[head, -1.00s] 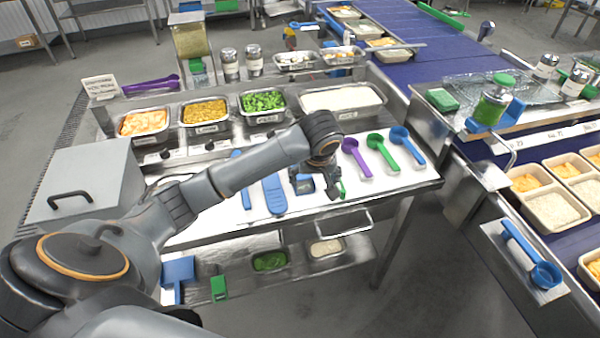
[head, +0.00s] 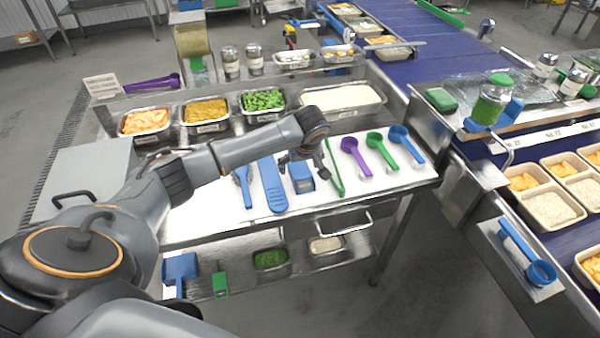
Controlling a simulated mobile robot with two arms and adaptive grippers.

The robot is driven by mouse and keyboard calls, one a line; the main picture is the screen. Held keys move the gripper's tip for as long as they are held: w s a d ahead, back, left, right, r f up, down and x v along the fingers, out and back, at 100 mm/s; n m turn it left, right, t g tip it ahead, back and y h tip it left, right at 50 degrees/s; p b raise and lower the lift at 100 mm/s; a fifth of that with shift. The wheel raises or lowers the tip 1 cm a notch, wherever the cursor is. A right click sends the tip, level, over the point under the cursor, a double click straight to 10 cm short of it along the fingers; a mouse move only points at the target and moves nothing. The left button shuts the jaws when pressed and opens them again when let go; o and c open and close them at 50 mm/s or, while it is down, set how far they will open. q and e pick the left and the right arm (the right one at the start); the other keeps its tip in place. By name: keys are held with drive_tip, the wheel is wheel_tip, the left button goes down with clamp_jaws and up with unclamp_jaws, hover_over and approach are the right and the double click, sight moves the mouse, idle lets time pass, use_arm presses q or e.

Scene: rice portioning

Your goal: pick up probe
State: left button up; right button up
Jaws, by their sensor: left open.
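My left gripper (head: 306,166) is open above the front work table, its fingers pointing down. A small blue boxy device (head: 302,182), which looks like the probe's body, lies on the table just below and between the fingers; its upper part is hidden by the gripper. I cannot tell whether the fingers touch either one. My right gripper is not in view.
A blue paddle (head: 270,185) and a blue brush (head: 244,182) lie left of the gripper. Purple (head: 349,145), green (head: 375,139) and blue (head: 399,134) scoops lie to the right. Food pans (head: 263,104) stand behind. A conveyor (head: 437,65) runs at the right.

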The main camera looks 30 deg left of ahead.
sight(300, 169)
use_arm(q)
drive_tip(key=x, duration=0.3)
drive_tip(key=shift+w+d+f+p, duration=0.1)
drive_tip(key=shift+w+f+p, duration=0.1)
drive_tip(key=shift+w+p, duration=0.15)
drive_tip(key=shift+w+f, duration=0.1)
drive_tip(key=shift+f, duration=0.25)
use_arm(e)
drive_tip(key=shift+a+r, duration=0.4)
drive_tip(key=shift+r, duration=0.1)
use_arm(q)
drive_tip(key=c, duration=1.2)
drive_tip(key=shift+c, duration=0.2)
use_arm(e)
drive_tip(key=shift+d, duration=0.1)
use_arm(q)
drive_tip(key=shift+r, duration=0.1)
